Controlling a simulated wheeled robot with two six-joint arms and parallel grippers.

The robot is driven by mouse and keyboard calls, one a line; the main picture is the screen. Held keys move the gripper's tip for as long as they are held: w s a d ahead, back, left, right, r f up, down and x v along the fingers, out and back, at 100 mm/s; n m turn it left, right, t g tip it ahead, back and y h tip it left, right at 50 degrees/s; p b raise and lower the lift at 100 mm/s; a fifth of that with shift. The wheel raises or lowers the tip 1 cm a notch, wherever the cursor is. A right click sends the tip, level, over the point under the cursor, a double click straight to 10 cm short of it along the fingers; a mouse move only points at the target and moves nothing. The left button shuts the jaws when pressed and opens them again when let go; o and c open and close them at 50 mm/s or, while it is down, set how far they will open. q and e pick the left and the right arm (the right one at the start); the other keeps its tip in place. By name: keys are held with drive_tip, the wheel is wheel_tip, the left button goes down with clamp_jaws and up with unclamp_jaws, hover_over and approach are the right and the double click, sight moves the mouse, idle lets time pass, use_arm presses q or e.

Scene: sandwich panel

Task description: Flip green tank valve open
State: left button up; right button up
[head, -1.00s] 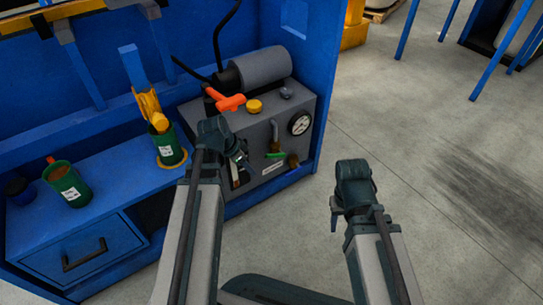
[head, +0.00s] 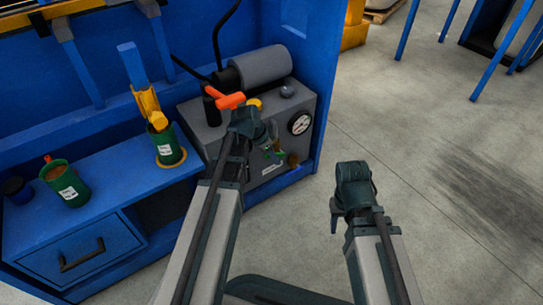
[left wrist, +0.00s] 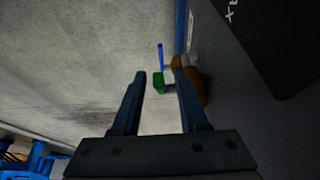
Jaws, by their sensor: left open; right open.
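The green tank valve handle (head: 281,155) is on the front of the grey machine, beside a brass fitting (head: 293,160), and is partly hidden by my left gripper. In the left wrist view the green handle (left wrist: 158,83) shows between and beyond the fingertips, with the brass fitting (left wrist: 204,88) to its right, partly behind the right finger. My left gripper (head: 272,143) is open at the machine's front, close to the handle; its open fingers also show in the left wrist view (left wrist: 160,76). I cannot tell whether it touches the handle. My right gripper (head: 335,215) is open and empty over the floor.
The grey machine (head: 213,135) carries a gauge (head: 300,123), a grey cylinder (head: 262,66) and an orange-red handle (head: 230,101). Green cups (head: 67,187) stand on the blue bench (head: 120,178) to the left.

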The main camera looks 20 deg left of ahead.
use_arm(q)
clamp_jaws()
idle(1.3)
